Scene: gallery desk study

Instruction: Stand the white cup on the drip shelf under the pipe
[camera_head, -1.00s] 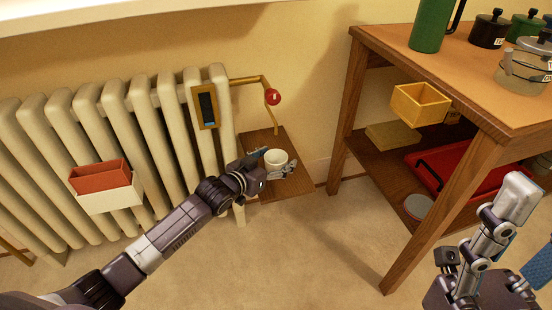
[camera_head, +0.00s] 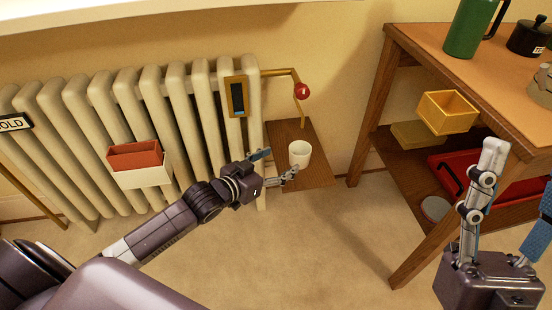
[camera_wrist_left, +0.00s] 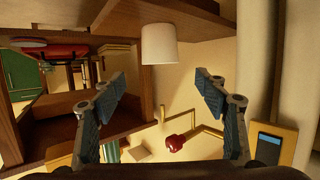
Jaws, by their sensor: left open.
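The white cup (camera_head: 300,154) stands upright on the brown wooden drip shelf (camera_head: 318,176), beside the radiator. The brass pipe (camera_head: 281,72) with a red knob (camera_head: 302,91) comes out above the shelf, and its thin end points down near the cup. My left gripper (camera_head: 279,164) is open just left of the cup, with its fingers clear of it. In the left wrist view, which looks upside down, the cup (camera_wrist_left: 159,44) is beyond the open fingertips, with nothing between them. My right gripper (camera_head: 517,178) is at the lower right, fingers apart and empty.
A cream radiator (camera_head: 130,95) carries a gauge (camera_head: 236,97) and a white box (camera_head: 145,177) with a red insert. A wooden table (camera_head: 420,42) on the right holds a green jug (camera_head: 466,30). A yellow box (camera_head: 447,112) hangs at its side. The floor (camera_head: 335,235) between is clear.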

